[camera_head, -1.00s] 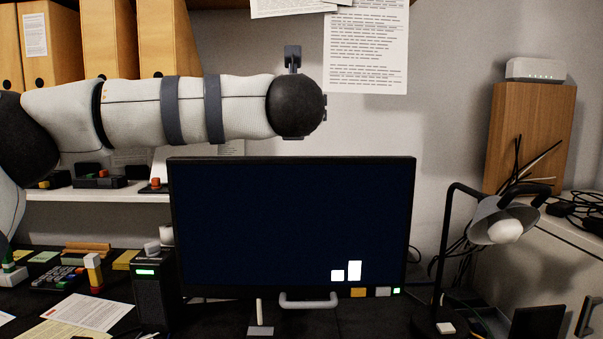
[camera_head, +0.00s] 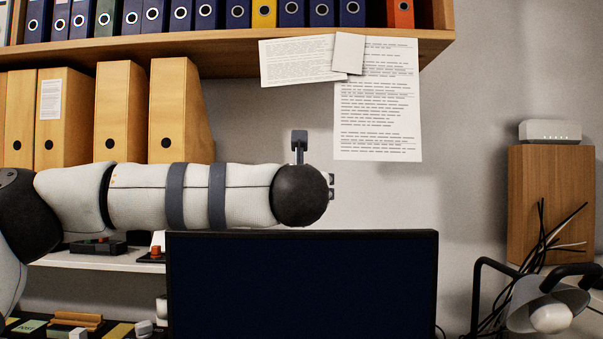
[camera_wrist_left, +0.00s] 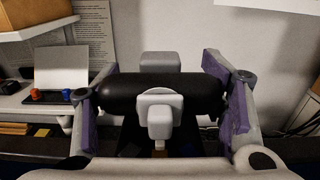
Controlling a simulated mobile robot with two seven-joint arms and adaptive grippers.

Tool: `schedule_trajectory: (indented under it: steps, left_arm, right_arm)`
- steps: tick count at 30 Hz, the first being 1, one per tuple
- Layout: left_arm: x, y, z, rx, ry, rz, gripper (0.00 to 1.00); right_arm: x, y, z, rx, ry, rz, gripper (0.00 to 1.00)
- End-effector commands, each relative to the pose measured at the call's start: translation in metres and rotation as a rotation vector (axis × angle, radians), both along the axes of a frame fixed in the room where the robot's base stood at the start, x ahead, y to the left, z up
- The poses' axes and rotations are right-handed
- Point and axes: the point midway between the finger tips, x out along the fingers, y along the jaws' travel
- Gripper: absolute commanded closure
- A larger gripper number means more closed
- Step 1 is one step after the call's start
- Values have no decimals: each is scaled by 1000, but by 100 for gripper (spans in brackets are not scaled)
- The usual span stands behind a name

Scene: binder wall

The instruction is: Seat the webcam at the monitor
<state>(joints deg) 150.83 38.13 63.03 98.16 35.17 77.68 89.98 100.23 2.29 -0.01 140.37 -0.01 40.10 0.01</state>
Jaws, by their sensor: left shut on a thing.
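The monitor (camera_head: 302,290) stands in the lower middle of the head view, its screen dark and its lower part out of frame. My left arm reaches in from the left, its dark round wrist just above the monitor's top edge in the picture. That wrist hides most of my left gripper (camera_head: 331,186). In the left wrist view my left gripper (camera_wrist_left: 163,95) is shut on the webcam (camera_wrist_left: 116,94), a black rounded bar lying across between the purple-padded fingers. A pale block covers the webcam's middle. I cannot tell whether the webcam touches the monitor. My right gripper is out of view.
A wooden shelf (camera_head: 225,45) with binders runs above the arm, with magazine files (camera_head: 180,115) below it. Papers (camera_head: 378,115) hang on the wall. A desk lamp (camera_head: 545,303), cables and a wooden box (camera_head: 550,205) bearing a white router (camera_head: 550,131) stand at the right.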

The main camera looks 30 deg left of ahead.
Motion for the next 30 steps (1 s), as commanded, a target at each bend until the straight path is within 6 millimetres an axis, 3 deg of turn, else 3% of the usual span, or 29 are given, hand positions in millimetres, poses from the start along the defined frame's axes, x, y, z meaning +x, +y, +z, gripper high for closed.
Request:
schedule_trajectory:
  steps: [3, 8, 30]
  left_arm:
    - [1, 0, -14, 1, 2, 0, 70]
    - [0, 0, -20, 0, -1, -1, 70]
    - [-2, 0, -17, 1, -6, 0, 70]
  right_arm:
    - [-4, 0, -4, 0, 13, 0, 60]
    - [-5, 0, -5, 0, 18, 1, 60]
    - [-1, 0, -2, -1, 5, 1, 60]
